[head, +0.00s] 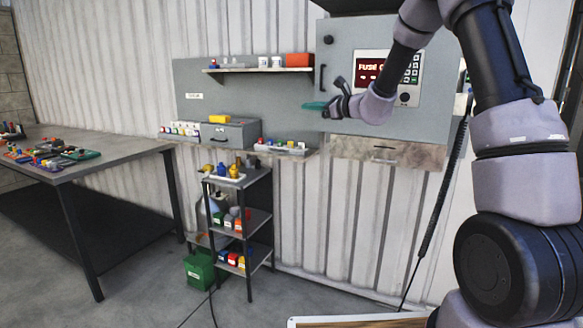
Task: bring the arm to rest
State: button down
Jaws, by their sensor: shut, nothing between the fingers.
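My gripper (318,106) is at the end of my raised arm, which comes in from the right side of the head view. Its fingertips point left, in front of the left edge of the grey wall cabinet (340,50). It is shut with nothing visible held. The cabinet carries a panel with a red lit display (369,70) and a keypad (412,68). My forearm and wrist partly cover the panel, so the display text is only partly readable, starting with "FUSE".
A wall shelf (255,70) holds cups and an orange box. Below are a grey drawer box (222,134) and small trays. A shelf rack (242,184) stands beneath, with a green bin (199,270) beside it. A workbench (110,150) with parts is at left. A black cable hangs at right.

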jog(key=s+d+r+n+g+h, duration=0.15)
jog(key=s+n, duration=0.25)
jog(key=s, duration=0.4)
jog(key=s+r+n+g, duration=0.3)
jog(key=s, duration=0.4)
jog(key=s+r+n+g+h, duration=0.15)
jog(key=s+n, duration=0.25)
jog(key=s, duration=0.4)
jog(key=s+d+f+n+t+h, duration=0.1)
jog(key=s+d+n+h, duration=0.6)
jog(key=s+d, duration=0.8)
jog(key=s+f, duration=0.1)
jog(key=s, duration=0.2)
jog(key=shift+d+f+t+h, duration=0.2)
jog(key=shift+t+h, duration=0.1)
jog(key=shift+h, duration=0.1)
